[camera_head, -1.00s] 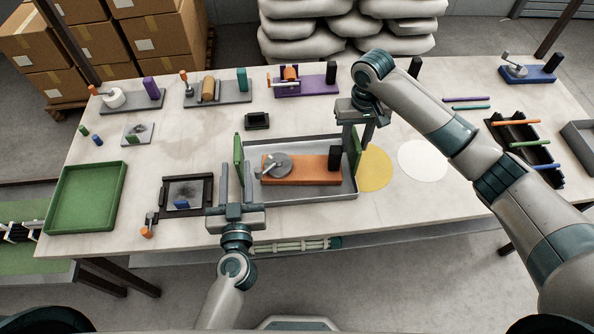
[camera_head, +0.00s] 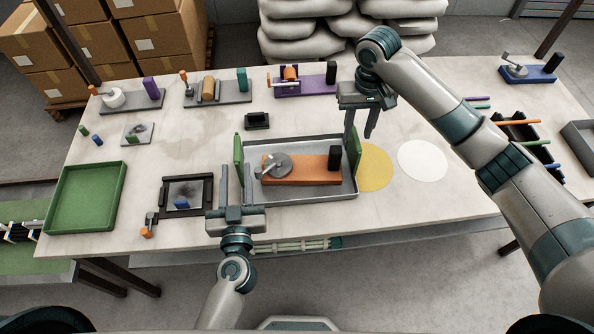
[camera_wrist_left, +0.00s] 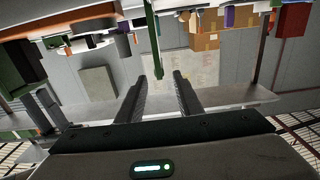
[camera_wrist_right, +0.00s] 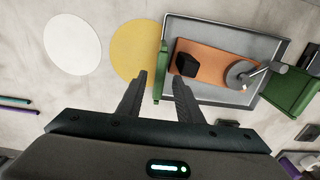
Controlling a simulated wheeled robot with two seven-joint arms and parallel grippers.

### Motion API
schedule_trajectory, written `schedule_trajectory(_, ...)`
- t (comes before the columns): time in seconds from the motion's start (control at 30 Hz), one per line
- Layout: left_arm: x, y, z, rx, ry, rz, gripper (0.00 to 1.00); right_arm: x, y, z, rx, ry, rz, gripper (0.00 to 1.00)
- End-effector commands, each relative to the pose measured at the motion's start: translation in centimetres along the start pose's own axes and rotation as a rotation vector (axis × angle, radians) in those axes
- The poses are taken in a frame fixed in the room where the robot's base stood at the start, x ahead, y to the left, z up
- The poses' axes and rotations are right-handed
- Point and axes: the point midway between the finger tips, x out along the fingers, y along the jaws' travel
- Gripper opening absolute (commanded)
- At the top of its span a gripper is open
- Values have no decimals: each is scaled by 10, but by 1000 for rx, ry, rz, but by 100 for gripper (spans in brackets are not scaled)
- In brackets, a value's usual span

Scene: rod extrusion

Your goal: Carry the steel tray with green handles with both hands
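The steel tray (camera_head: 300,197) with a green left handle (camera_head: 238,158) and a green right handle (camera_head: 355,147) rests on the table. An orange base (camera_head: 315,175) with a grey disc and lever and a black block lies in it. My left gripper (camera_head: 235,170) is open at the tray's left side; in the left wrist view the green handle (camera_wrist_left: 153,40) stands beyond and between its fingers. My right gripper (camera_head: 358,135) is open above the right handle. In the right wrist view the handle (camera_wrist_right: 162,72) shows between the spread fingertips, with no finger closed on it.
A yellow disc (camera_head: 374,168) and a white disc (camera_head: 422,160) lie right of the tray. A black frame (camera_head: 187,194) and a green tray (camera_head: 87,196) lie to the left. A small black box (camera_head: 257,121) and several devices stand behind.

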Motion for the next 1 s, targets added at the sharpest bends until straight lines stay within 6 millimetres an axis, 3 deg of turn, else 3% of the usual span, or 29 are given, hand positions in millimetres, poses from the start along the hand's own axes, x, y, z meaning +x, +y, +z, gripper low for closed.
schedule_trajectory(0.2, 0, 0, 0, 0, 0, 0, 33, -40, -1, -1, -1, 4, -1, 33)
schedule_trajectory(0.4, 0, 0, 0, 0, 0, 0, 33, -62, 0, -1, 0, 2, 1, 33)
schedule_trajectory(1.0, 0, 0, 0, 0, 0, 0, 33, -69, 0, 0, 0, 0, 0, 33)
